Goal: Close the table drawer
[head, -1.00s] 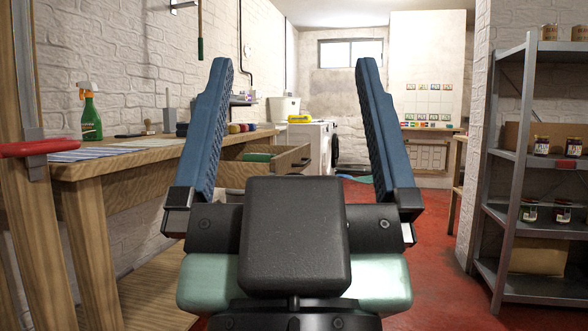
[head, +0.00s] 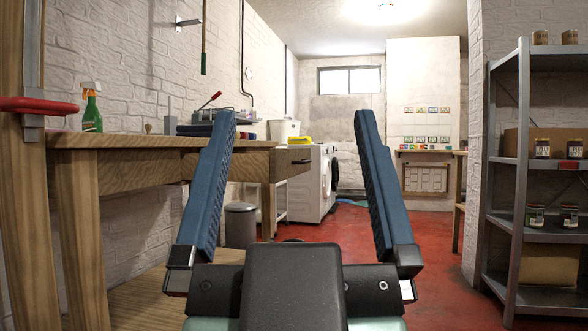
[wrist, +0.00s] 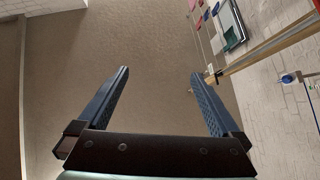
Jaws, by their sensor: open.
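The wooden table drawer (head: 292,164) stands pulled out from the workbench (head: 135,142) on the left in the head view. Its front carries a dark handle (head: 300,161) and faces right. Its inside is hidden at this low angle. My gripper (head: 294,114) is open and empty, its two blue fingers pointing up and forward in the head view. The drawer front shows between the fingers, farther off, with no contact visible. In the wrist view my gripper (wrist: 160,73) is also open with nothing between the fingers, and the drawer cannot be made out.
A metal shelf (head: 515,190) with jars stands at the right. A grey bin (head: 240,225) stands below the bench. A white washing machine (head: 313,185) is behind the drawer. A green spray bottle (head: 92,108) stands on the bench. Red floor (head: 430,235) is clear ahead and right.

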